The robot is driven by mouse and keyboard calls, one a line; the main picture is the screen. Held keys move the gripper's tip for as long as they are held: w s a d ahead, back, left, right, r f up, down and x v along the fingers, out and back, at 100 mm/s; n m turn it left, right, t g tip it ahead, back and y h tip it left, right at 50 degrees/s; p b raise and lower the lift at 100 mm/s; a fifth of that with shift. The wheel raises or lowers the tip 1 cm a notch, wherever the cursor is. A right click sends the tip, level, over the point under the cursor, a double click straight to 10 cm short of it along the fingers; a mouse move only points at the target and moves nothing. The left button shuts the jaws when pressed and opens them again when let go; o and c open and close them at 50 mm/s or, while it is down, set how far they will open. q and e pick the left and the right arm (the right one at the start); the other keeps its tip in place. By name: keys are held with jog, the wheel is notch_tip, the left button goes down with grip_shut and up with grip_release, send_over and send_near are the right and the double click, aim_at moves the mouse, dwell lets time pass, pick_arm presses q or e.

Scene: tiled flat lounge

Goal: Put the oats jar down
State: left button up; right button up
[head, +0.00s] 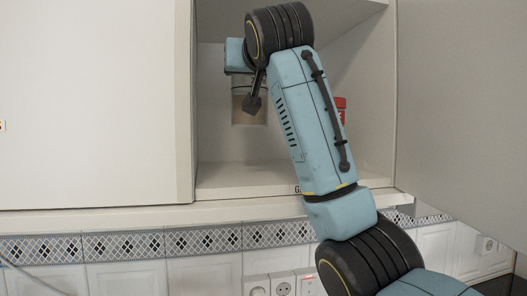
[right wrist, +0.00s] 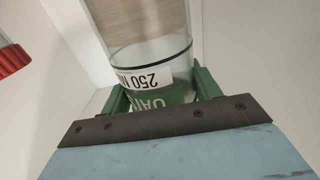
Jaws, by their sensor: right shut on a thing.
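The oats jar (right wrist: 148,65) is clear, with tan contents and a label reading "250" above a green band with partly hidden lettering. My right gripper (right wrist: 162,88) is shut on it, one green finger on each side. In the head view the jar (head: 249,110) is inside the open wall cabinet (head: 230,178), partly hidden by my right arm. Its lower end shows above the cabinet floor, apart from it. My left gripper is not in view.
A red-lidded container (head: 341,108) stands in the cabinet to the right, mostly behind my arm; its red lid (right wrist: 12,60) shows at the left in the right wrist view. An open door (head: 460,100) flanks the cabinet on the right. The cabinet floor at front left is clear.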

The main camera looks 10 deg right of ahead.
aim_at(250, 117)
notch_tip(250, 117, down, 5)
jog(key=shift+s+r, duration=0.1)
jog(key=shift+s, duration=0.05)
jog(key=shift+f, duration=0.3)
notch_tip(250, 117, down, 3)
jog(key=shift+f, duration=0.5)
jog(key=o, duration=1.5)
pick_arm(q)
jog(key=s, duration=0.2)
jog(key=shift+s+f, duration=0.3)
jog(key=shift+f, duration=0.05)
pick_arm(e)
jog(key=shift+o, duration=0.2)
